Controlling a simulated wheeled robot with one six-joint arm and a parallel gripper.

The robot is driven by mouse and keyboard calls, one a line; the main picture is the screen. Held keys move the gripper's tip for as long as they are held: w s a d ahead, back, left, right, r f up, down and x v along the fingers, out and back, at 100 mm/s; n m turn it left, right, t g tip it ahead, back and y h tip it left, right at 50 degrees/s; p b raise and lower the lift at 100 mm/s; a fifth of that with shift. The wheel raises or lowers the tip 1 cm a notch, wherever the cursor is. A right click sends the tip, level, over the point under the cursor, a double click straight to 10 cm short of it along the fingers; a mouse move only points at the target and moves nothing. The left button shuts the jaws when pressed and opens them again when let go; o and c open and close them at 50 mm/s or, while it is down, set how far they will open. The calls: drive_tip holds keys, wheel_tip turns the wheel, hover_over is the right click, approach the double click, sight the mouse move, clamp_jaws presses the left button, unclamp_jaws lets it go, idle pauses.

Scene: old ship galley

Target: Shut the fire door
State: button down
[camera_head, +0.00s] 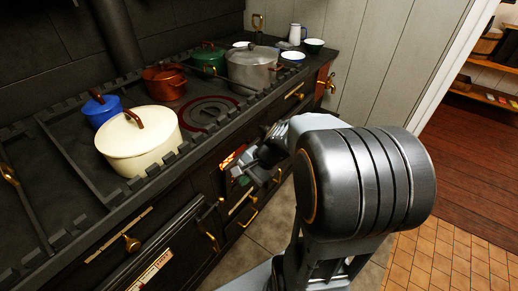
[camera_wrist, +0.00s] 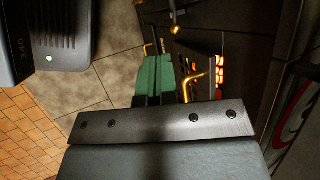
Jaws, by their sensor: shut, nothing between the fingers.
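The firebox opening (camera_head: 231,158) glows orange in the front of the dark range in the head view. The glow (camera_wrist: 220,70) also shows through dark bars in the wrist view. A dark panel (camera_wrist: 196,60) with a bent brass handle (camera_wrist: 198,79) stands beside the glow; it looks like the fire door, standing at least partly open. My gripper (camera_head: 238,172) is close in front of the firebox. Its green-padded fingers (camera_wrist: 153,75) are together and empty, just left of the brass handle in the wrist view. Whether they touch the door cannot be told.
Cream (camera_head: 140,145), blue (camera_head: 101,108), red (camera_head: 164,80), green (camera_head: 209,59) and grey (camera_head: 252,70) pots stand on the range top. Brass knobs and handles (camera_head: 131,243) stick out along its front. Tiled floor (camera_head: 445,262) lies open at the right.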

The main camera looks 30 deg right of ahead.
drive_tip(key=w+d+f+m+t, duration=0.3)
drive_tip(key=d+m+t, duration=0.2)
drive_tip(key=d+m, duration=0.4)
drive_tip(key=w+d+f+m+t, duration=0.4)
drive_tip(key=d+m, duration=0.5)
drive_tip(key=shift+h, duration=0.3)
drive_tip(key=x, duration=0.3)
drive_tip(key=r+b+x, duration=0.1)
drive_tip(key=x, duration=0.6)
drive_tip(key=shift+w+a+r, duration=0.15)
drive_tip(key=shift+w+a, duration=0.05)
drive_tip(key=shift+w, duration=0.55)
drive_tip(key=shift+w+a+r+m, duration=0.1)
drive_tip(key=shift+w+a+m, duration=0.2)
drive_tip(key=shift+w, duration=0.35)
drive_tip(key=shift+d, duration=0.1)
